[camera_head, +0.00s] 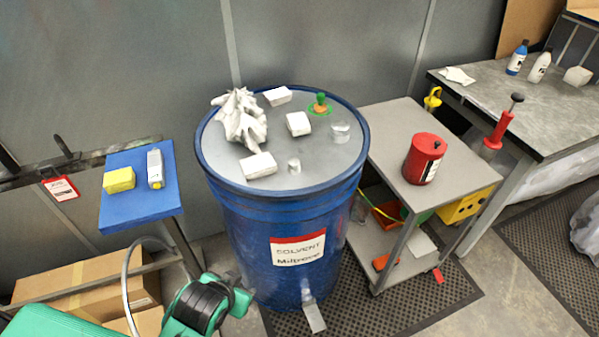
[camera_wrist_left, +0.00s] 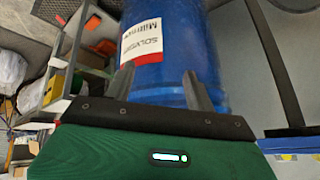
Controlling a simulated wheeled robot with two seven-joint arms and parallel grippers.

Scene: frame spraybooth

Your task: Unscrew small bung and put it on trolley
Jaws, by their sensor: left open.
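A blue drum (camera_head: 285,235) labelled solvent stands in the middle of the head view. On its grey lid stand a small silvery cylinder (camera_head: 294,166), which looks like the small bung, and a wider silvery one (camera_head: 340,131) at the right. The grey trolley (camera_head: 398,137) stands right of the drum, with a red can (camera_head: 424,159) on top. My left gripper (camera_wrist_left: 160,76) is open and empty, its fingers pointing at the drum's side, below lid height. My green left arm enters the head view at bottom left. My right gripper is out of view.
A blue stand (camera_head: 140,205) is at the left, a workbench (camera_head: 500,100) at the right. The trolley's top has free room.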

